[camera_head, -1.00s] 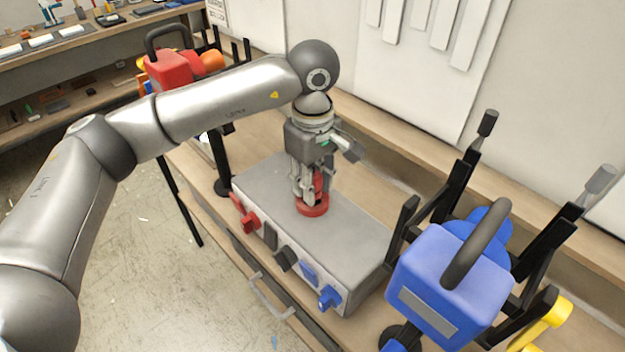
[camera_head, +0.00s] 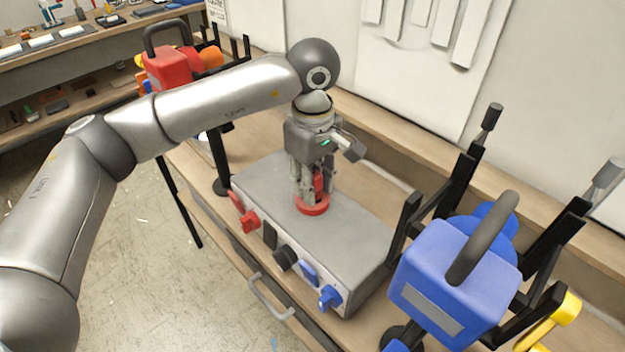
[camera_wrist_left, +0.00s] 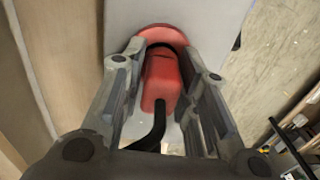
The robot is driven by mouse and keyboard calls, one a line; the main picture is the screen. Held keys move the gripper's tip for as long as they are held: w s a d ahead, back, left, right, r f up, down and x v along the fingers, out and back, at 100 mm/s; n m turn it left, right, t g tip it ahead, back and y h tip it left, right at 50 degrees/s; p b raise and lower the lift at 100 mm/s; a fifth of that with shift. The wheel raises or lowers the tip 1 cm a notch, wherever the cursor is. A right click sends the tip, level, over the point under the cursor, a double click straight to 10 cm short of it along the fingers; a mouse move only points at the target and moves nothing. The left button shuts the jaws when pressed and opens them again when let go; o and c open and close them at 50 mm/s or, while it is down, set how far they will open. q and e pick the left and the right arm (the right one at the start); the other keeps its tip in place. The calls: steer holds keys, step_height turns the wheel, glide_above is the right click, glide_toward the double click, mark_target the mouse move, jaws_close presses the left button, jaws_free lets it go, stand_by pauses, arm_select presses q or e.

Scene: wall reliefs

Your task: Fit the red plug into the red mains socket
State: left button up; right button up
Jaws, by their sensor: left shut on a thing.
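The red plug (camera_head: 319,183) stands upright at the top of the grey box, with a broad red ring (camera_head: 312,206) at its lower end. My left gripper (camera_head: 314,192) points straight down and is shut on the plug. In the left wrist view the plug's red body (camera_wrist_left: 161,80) lies between the fingers and a black cable bends away from it. I cannot tell whether the ring touches the box top. The red mains socket (camera_head: 250,222) sticks out of the box's front face at its left end. My right gripper is not in view.
The grey box (camera_head: 345,232) also carries a black socket (camera_head: 285,258) and a blue socket (camera_head: 328,297) on its front. A blue handled unit (camera_head: 455,285) on a black frame stands at the right, a red one (camera_head: 168,70) at the back left.

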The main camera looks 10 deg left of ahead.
arm_select(q)
steer(key=shift+f+b, duration=0.55)
steer(key=shift+f, duration=0.2)
steer(key=o, duration=1.1)
steer(key=shift+r, duration=0.15)
step_height(320, 180, up, 12)
steer(key=shift+f, duration=0.1)
steer(key=shift+c, duration=0.2)
